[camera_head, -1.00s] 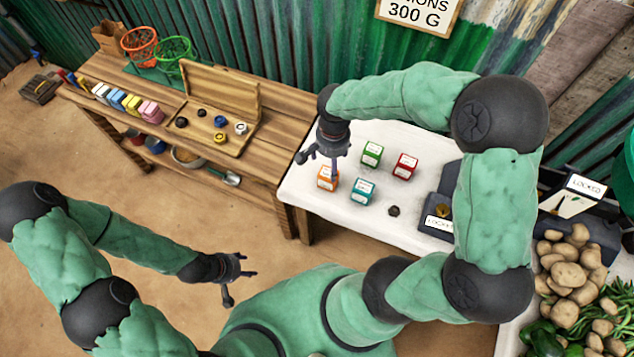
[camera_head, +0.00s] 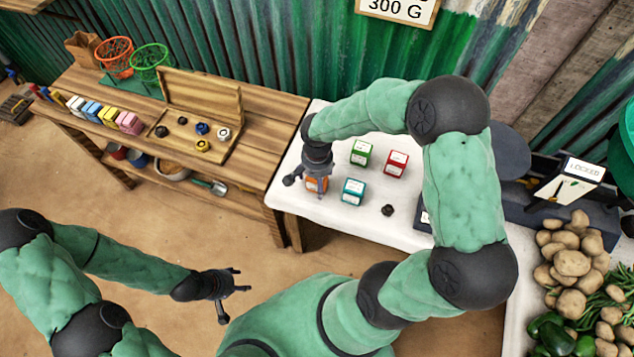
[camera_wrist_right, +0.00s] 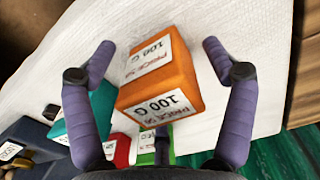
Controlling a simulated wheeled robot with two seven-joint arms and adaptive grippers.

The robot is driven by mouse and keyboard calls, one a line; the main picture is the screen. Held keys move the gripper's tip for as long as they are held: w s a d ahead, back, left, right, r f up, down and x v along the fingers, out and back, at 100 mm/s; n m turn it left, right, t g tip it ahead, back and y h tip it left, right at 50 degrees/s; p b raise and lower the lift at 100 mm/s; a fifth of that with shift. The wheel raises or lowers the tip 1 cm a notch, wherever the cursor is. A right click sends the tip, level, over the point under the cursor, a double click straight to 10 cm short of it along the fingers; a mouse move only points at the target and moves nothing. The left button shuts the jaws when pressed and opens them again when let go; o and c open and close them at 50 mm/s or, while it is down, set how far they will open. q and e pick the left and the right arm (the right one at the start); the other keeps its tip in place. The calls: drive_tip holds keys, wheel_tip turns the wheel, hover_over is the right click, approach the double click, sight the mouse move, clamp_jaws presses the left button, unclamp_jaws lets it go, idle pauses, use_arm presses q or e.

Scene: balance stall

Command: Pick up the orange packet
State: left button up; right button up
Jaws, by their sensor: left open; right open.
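The orange packet (camera_wrist_right: 155,72) is a small box with white "100 G" labels. It stands on the white cloth of the table (camera_head: 330,205), and in the head view most of the packet (camera_head: 316,184) is hidden behind my right gripper (camera_head: 306,188). In the right wrist view the open fingers of my right gripper (camera_wrist_right: 158,55) are on either side of the packet, with a gap on each side. My left gripper (camera_head: 238,282) is open and empty, low at the left, away from the tables.
Teal (camera_head: 353,191), green (camera_head: 361,153) and red (camera_head: 396,163) packets stand close to the orange one. A wooden table (camera_head: 255,178) with a tray adjoins on the left; potatoes (camera_head: 572,262) lie at right.

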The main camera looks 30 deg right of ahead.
drive_tip(key=c, duration=1.4)
